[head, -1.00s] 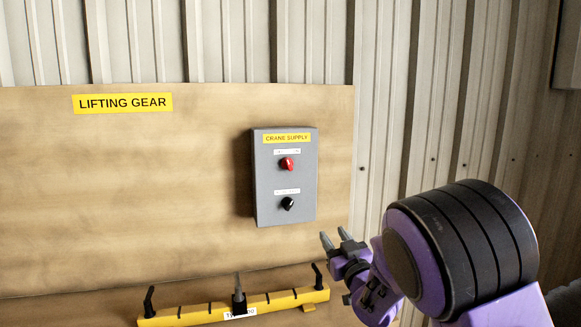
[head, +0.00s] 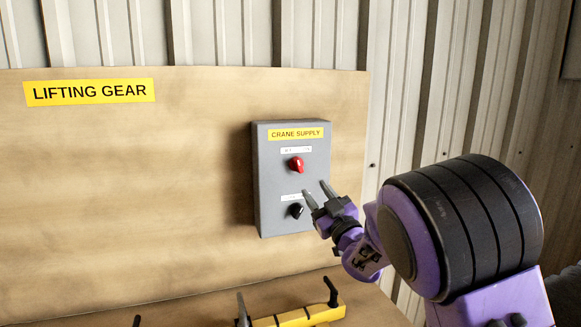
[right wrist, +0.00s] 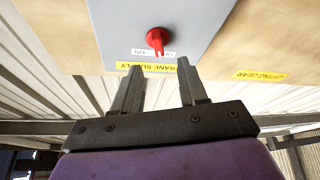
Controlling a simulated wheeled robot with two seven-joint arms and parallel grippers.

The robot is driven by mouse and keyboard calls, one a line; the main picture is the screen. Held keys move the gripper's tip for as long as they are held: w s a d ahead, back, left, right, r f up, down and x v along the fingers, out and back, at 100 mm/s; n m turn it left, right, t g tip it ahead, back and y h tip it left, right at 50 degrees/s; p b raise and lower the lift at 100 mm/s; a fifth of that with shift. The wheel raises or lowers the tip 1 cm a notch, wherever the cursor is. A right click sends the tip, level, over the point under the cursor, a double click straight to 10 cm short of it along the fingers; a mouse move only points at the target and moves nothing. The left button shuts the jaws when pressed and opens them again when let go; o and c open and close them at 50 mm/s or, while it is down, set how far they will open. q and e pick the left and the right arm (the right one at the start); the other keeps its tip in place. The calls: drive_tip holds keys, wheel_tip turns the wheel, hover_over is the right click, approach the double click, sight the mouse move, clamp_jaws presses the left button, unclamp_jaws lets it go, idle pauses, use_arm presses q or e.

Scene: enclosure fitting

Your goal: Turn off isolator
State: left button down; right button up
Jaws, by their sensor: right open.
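The grey CRANE SUPPLY box (head: 268,190) is mounted on the wooden board. Its upper control is a red rotary knob (head: 296,165) under a small white label, and its lower one is a black knob (head: 295,210). My right gripper (head: 319,192) is open and empty, in front of the box's lower right part, close to the black knob. In the right wrist view the picture is upside down; the red knob (right wrist: 157,39) shows beyond the open fingers (right wrist: 160,82), apart from them, with an ON label beside it. My left gripper is not in view.
A yellow lifting beam (head: 310,314) with black handles lies on the ledge below the box. A yellow LIFTING GEAR sign (head: 90,92) is at the board's upper left. Corrugated metal wall (head: 400,100) is behind.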

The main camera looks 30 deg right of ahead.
sight(300, 166)
drive_tip(key=p+x, duration=0.2)
drive_tip(key=x, duration=0.3)
drive_tip(key=p+x, duration=0.3)
drive_tip(key=x, duration=0.2)
drive_tip(key=shift+s+r, duration=0.15)
drive_tip(key=shift+r, duration=0.05)
drive_tip(key=shift+s+r, duration=0.1)
drive_tip(key=shift+s, duration=0.15)
clamp_jaws()
